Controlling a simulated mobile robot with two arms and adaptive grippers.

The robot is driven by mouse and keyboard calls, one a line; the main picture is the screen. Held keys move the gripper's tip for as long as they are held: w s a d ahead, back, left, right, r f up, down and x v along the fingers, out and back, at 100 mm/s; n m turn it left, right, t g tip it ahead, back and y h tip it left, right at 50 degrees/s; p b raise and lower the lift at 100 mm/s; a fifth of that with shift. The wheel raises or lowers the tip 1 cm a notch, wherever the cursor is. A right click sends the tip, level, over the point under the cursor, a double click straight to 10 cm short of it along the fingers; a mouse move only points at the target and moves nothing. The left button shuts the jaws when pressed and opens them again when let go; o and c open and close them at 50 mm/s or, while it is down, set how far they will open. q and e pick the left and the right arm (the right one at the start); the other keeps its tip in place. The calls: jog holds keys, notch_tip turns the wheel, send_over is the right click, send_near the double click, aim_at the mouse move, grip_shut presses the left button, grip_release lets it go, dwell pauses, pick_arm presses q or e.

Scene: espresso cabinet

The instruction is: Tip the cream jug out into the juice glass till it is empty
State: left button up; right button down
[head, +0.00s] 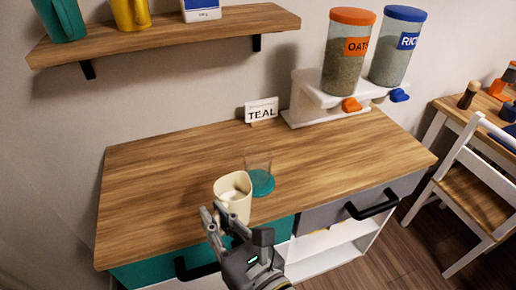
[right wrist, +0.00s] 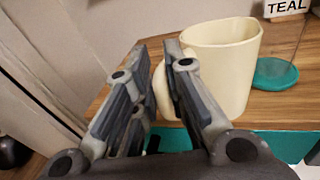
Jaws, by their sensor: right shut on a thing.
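The cream jug (head: 236,207) is a pale yellow cup with something white inside. It is near the front edge of the wooden counter, roughly upright; I cannot tell if it touches the counter. My right gripper (head: 220,222) is shut on its handle, at the front left of the jug. In the right wrist view the jug (right wrist: 230,62) is just beyond the fingers (right wrist: 163,68), its handle between them. The juice glass (head: 258,162), clear and apparently empty, stands on a teal coaster (head: 263,184) just behind and right of the jug. My left gripper is not in view.
A "TEAL" sign (head: 262,111) and a white dispenser stand (head: 304,108) with two grain canisters are at the back. A shelf (head: 170,36) hangs above. The counter's left side (head: 150,190) is clear. A white chair (head: 470,190) stands right.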

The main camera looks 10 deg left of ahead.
jog(key=w+r+p, duration=0.1)
jog(key=w+r+m+g+p, duration=0.1)
jog(key=r+p, duration=0.1)
jog(key=w+r+m+h+p, duration=0.1)
jog(key=p, duration=0.1)
jog(key=shift+w+d+r+g, duration=0.2)
jog(key=shift+w+r+g, duration=0.05)
jog(key=shift+w+g, duration=0.05)
jog(key=w+r+m+g+h+p, duration=0.1)
jog(key=w+r+m+g+p, duration=0.1)
jog(key=p, duration=0.6)
jog(key=shift+w+d+r+m+g, duration=0.35)
jog(key=shift+w+r+m, duration=0.55)
jog(key=shift+w+r, duration=0.65)
jog(key=shift+w+f+g+p, duration=0.1)
jog(key=shift+w+g+p, duration=0.15)
jog(key=shift+w+p, duration=0.1)
jog(key=shift+w+r+m+p, duration=0.3)
jog(key=shift+r+p, duration=0.05)
jog(key=shift+p, duration=0.15)
jog(key=shift+g, duration=0.3)
